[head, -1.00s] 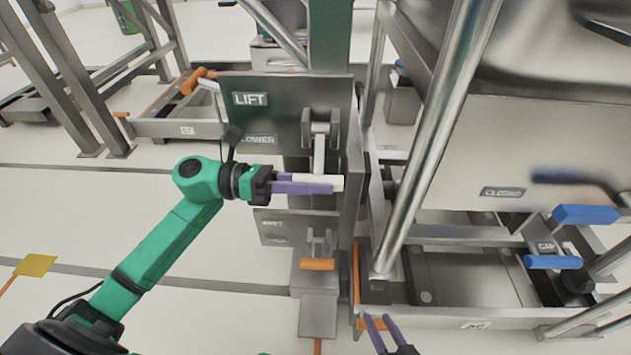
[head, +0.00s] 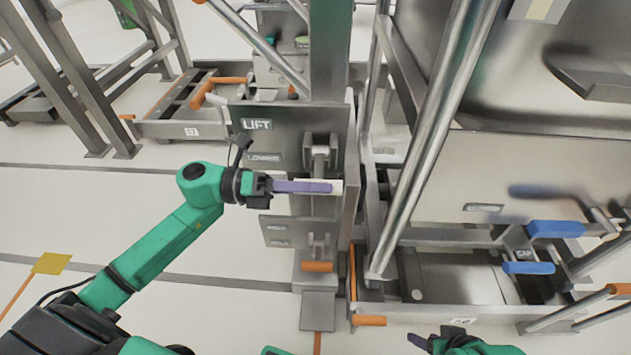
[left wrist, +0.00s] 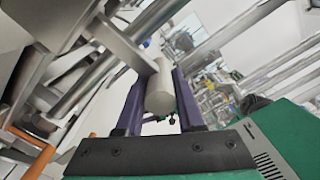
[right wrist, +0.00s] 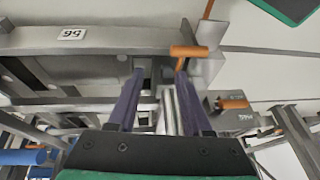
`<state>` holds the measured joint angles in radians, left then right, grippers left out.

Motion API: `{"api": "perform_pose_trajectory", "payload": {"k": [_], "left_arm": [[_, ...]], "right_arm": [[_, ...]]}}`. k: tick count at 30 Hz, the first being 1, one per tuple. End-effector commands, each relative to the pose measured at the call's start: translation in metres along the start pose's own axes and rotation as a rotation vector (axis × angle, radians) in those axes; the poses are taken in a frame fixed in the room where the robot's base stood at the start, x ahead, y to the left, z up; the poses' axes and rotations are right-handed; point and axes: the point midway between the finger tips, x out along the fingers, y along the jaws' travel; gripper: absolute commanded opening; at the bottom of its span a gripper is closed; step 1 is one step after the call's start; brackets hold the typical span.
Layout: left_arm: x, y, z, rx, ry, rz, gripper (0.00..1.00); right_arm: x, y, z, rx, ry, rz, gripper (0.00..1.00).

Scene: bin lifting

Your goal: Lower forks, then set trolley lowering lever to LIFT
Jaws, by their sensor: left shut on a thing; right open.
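A metal plate on the trolley column bears the labels LIFT (head: 256,125) and LOWER (head: 264,158). A lever with a pale cylindrical handle (head: 338,187) hangs from a bracket on this plate, below the LOWER label. My left gripper (head: 318,187) is shut on that handle from the left. In the left wrist view the handle (left wrist: 160,92) sits between the purple fingers. A smaller plate below carries an orange-handled lever (head: 317,266); its labels are too small to read. My right gripper (head: 418,342) is open and empty at the bottom edge, low in front of the trolley.
A steel bin (head: 450,190) stands on the right, with blue handles (head: 556,229) beside it. A slanted steel tube (head: 432,150) runs between bin and column. Another frame (head: 190,110) with orange handles stands back left.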

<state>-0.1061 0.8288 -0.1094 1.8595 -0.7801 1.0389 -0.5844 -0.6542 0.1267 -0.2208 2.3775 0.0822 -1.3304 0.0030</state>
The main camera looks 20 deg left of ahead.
Motion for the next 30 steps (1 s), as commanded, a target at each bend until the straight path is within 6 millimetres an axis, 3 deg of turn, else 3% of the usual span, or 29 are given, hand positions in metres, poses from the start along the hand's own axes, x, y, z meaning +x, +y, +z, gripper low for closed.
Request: {"api": "perform_pose_trajectory", "payload": {"k": [1, 5, 18, 24, 30], "left_arm": [[-0.001, -0.007, 0.008, -0.021, -0.010, 0.000, 0.00], [-0.001, -0.012, 0.013, -0.091, -0.010, -0.001, 0.00], [-0.001, -0.026, 0.030, -0.314, -0.010, 0.000, 0.00], [-0.001, -0.028, 0.034, -0.386, -0.009, 0.000, 0.00], [-0.001, -0.028, 0.035, -0.415, -0.010, 0.000, 0.00]], "right_arm": [[-0.018, 0.006, 0.002, 0.010, -0.050, 0.020, 0.50], [-0.053, 0.022, 0.019, 0.042, -0.194, 0.071, 0.50], [0.036, 0.043, 0.052, 0.064, -0.238, 0.107, 0.50], [0.059, 0.049, 0.069, 0.070, -0.244, 0.118, 0.50], [0.068, 0.052, 0.077, 0.072, -0.245, 0.122, 0.50]]}}
